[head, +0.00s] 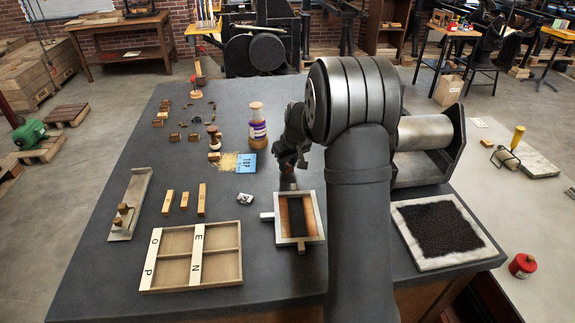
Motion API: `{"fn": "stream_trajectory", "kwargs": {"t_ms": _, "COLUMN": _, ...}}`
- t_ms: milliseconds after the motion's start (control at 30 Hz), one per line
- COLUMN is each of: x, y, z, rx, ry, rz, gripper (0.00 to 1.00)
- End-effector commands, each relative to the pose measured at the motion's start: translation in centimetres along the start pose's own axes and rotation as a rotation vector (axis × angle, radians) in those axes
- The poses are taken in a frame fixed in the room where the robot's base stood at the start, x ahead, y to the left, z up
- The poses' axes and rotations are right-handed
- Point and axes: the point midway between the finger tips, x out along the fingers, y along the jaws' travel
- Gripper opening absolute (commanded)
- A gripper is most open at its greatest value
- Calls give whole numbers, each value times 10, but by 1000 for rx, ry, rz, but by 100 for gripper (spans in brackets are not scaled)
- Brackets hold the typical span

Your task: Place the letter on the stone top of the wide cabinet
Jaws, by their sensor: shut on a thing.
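My gripper (289,180) is at the middle of the dark grey stone top (120,235), just behind a small wooden frame (319,213) with a black strip in it. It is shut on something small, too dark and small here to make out. I cannot tell whether that is the letter, or whether it touches the top. A wooden tray (219,266) at the front holds two white strips, one lettered O and P (153,258), the other E and N (197,255). My arm hides part of the top to the right.
A white-edged tray of black material (440,230) and a roller press (430,150) are at right. Bare top shows at front left.

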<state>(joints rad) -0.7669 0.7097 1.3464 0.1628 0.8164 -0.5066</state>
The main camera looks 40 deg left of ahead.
Motion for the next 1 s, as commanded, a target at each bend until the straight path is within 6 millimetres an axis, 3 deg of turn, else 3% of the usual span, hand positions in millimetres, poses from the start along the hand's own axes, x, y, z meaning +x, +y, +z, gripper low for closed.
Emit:
{"fn": "stream_trajectory", "kwargs": {"t_ms": 100, "x": 11, "y": 0, "z": 3, "rx": 0, "ry": 0, "rz": 0, "gripper": 5}}
{"fn": "stream_trajectory", "kwargs": {"t_ms": 433, "x": 14, "y": 0, "z": 4, "rx": 0, "ry": 0, "rz": 0, "gripper": 5}}
{"fn": "stream_trajectory", "kwargs": {"t_ms": 467, "x": 13, "y": 0, "z": 4, "rx": 0, "ry": 1, "rz": 0, "gripper": 32}}
{"fn": "stream_trajectory", "kwargs": {"t_ms": 533, "x": 13, "y": 0, "z": 4, "rx": 0, "ry": 1, "rz": 0, "gripper": 46}}
{"fn": "stream_trajectory", "kwargs": {"t_ms": 867, "x": 11, "y": 0, "z": 3, "rx": 0, "ry": 1, "rz": 0, "gripper": 48}}
{"fn": "stream_trajectory", "kwargs": {"t_ms": 1000, "x": -4, "y": 0, "z": 2, "rx": 0, "ry": 4, "rz": 2, "gripper": 48}}
